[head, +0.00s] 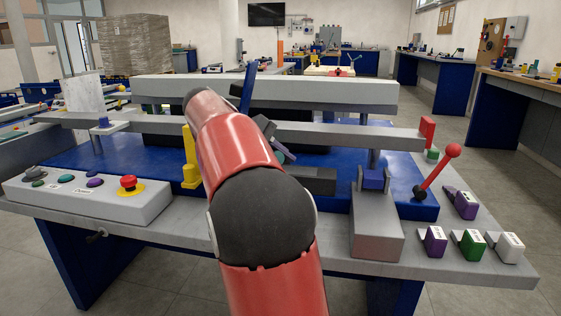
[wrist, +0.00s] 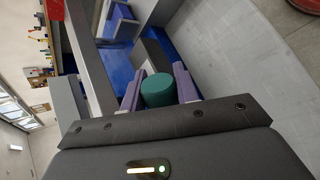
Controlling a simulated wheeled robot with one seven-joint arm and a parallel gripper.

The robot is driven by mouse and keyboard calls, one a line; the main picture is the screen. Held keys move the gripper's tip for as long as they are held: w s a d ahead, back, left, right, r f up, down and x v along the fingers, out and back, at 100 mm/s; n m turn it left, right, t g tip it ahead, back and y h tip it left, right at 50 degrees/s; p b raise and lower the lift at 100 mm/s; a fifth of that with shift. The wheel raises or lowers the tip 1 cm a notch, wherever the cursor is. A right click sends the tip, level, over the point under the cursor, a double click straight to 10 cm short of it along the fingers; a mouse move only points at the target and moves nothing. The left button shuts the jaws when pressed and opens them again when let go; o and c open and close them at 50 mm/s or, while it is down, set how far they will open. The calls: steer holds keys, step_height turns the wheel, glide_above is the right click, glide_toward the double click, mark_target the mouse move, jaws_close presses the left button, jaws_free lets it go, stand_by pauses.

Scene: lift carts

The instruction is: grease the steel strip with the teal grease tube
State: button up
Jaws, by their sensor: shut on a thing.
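The teal grease tube (wrist: 158,90) sits between the purple fingers of my gripper (wrist: 160,88) in the wrist view. Its round teal end faces the camera. The gripper is above the blue bench bed, near the long grey rail. A dark grey block (head: 314,181) lies on the bed to the right of the arm. I cannot tell for certain which grey bar or block is the steel strip.
A long grey rail (head: 350,135) and a higher beam (head: 330,92) cross the bench. A yellow post (head: 190,160) stands left of my arm. A button box (head: 90,195) is front left. A grey block (head: 376,225), a red lever (head: 437,172) and coloured labelled blocks (head: 472,246) stand right.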

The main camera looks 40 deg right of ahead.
steer(key=shift+f, duration=0.2)
steer(key=shift+s+d+p, duration=0.2)
steer(key=shift+s+d, duration=1.7)
steer(key=shift+s, duration=0.35)
steer(key=shift+s+d+p, duration=0.15)
steer(key=shift+s+d, duration=1.75)
steer(key=shift+s, duration=0.35)
steer(key=shift+s+d+p, duration=0.2)
steer(key=shift+s+d, duration=1.7)
steer(key=shift+s, duration=0.35)
